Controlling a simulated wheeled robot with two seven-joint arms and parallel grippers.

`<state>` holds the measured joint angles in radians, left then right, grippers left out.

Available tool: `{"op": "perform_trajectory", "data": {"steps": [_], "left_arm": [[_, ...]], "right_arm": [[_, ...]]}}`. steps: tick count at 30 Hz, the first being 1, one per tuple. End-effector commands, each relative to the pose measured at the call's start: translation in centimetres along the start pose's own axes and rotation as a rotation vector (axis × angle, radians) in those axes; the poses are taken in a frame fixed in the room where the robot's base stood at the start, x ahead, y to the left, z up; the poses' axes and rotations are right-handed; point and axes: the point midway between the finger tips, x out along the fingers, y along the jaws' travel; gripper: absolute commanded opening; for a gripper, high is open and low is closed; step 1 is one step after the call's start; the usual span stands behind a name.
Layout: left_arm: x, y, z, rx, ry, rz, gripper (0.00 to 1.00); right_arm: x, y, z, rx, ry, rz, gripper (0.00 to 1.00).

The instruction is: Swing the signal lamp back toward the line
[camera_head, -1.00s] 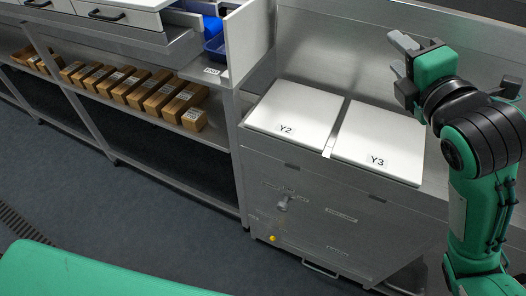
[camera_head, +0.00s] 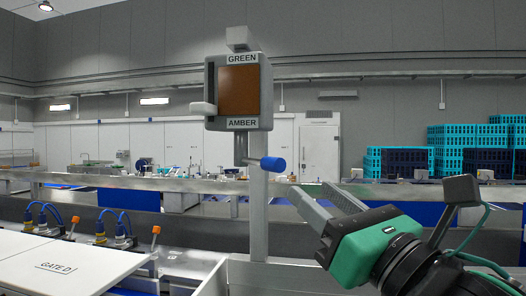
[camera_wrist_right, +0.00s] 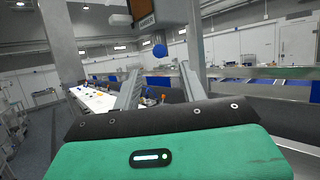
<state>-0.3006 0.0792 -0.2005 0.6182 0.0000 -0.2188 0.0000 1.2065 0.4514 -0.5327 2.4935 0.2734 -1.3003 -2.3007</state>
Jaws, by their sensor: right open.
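The signal lamp (camera_head: 238,92) is a grey box on a post, with a brown-amber panel and the labels GREEN above and AMBER below. A rod with a blue knob (camera_head: 273,164) sticks out to the right beneath it. In the right wrist view the lamp (camera_wrist_right: 146,12) is cut off at the top, and the blue knob (camera_wrist_right: 160,51) shows beyond the fingers. My right gripper (camera_head: 312,198) is open and empty, below and right of the knob, apart from it. It also shows in the wrist view (camera_wrist_right: 158,82). My left gripper is not in view.
The lamp's post (camera_head: 259,215) rises from a metal rail. A white panel marked GATE D (camera_head: 60,266) lies at the lower left, near blue connectors and orange-topped levers. Teal and dark crates (camera_head: 400,160) are stacked far right. The space between gripper and knob looks clear.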

Motion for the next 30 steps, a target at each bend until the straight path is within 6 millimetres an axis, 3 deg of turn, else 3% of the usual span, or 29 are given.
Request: {"op": "perform_trajectory", "data": {"steps": [1, 7, 15, 21, 30], "left_arm": [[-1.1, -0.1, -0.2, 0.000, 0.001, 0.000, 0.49], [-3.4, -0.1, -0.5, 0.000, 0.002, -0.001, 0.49], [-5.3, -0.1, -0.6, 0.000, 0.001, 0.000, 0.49], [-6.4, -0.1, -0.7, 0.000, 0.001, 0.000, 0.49], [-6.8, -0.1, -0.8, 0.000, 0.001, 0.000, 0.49]], "right_arm": [[0.7, 0.0, 0.4, 0.003, 0.005, 0.000, 0.43], [2.4, 0.1, 0.4, 0.005, 0.005, 0.001, 0.43], [8.4, 0.1, 0.2, 0.007, 0.005, 0.000, 0.43], [11.5, 0.0, 0.2, 0.006, 0.003, -0.001, 0.43], [12.9, 0.0, -0.1, 0.003, 0.002, 0.000, 0.43]]}}
